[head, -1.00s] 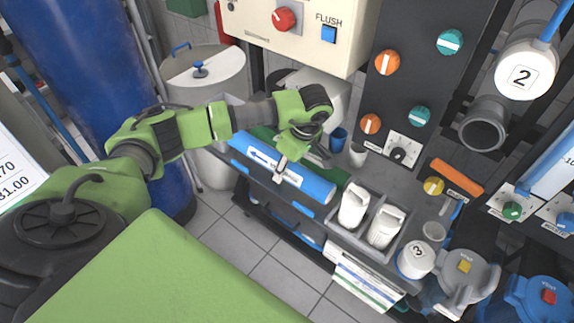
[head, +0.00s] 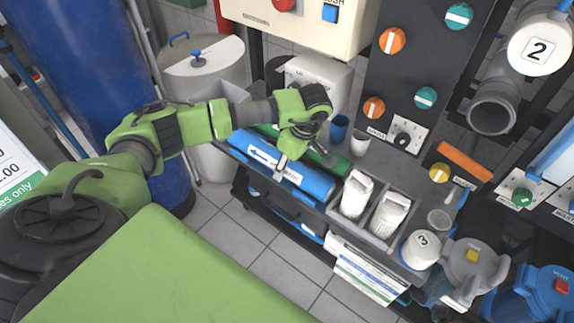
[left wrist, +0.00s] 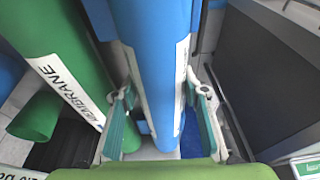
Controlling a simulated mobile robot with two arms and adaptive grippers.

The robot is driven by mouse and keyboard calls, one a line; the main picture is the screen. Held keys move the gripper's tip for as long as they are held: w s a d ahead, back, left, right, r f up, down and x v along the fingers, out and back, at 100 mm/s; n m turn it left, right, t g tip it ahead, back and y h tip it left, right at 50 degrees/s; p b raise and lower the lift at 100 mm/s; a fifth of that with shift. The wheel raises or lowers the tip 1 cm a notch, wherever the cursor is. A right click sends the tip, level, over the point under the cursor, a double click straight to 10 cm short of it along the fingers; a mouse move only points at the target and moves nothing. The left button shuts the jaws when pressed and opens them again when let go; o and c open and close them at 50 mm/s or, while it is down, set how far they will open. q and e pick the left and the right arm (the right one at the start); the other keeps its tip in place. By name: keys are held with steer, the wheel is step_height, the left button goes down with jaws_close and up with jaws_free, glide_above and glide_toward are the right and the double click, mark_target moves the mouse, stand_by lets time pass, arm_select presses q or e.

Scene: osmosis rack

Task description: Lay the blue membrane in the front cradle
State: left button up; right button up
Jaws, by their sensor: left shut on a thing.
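The blue membrane (head: 312,182) is a long blue tube with a white arrow label, above the front edge of the cart in the head view. My left gripper (head: 282,168) is shut around its middle from above. In the left wrist view the blue membrane (left wrist: 155,50) runs between the two fingers of my left gripper (left wrist: 163,112). The green membrane (head: 330,160) lies behind it, and in the left wrist view the green membrane (left wrist: 60,50) is alongside at the left. The front cradle is hidden under the blue membrane; I cannot tell whether they touch. My right gripper is out of view.
White bottles (head: 357,195) stand in a grey tray just right of the membrane's end. A blue cup (head: 339,128) and a white cup (head: 360,145) stand behind. A jar marked 3 (head: 421,250) is farther right. Tiled floor (head: 245,235) lies in front.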

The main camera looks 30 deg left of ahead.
arm_select(q)
steer(key=o, duration=1.2)
steer(key=shift+o, duration=0.7)
steer(key=v, duration=1.2)
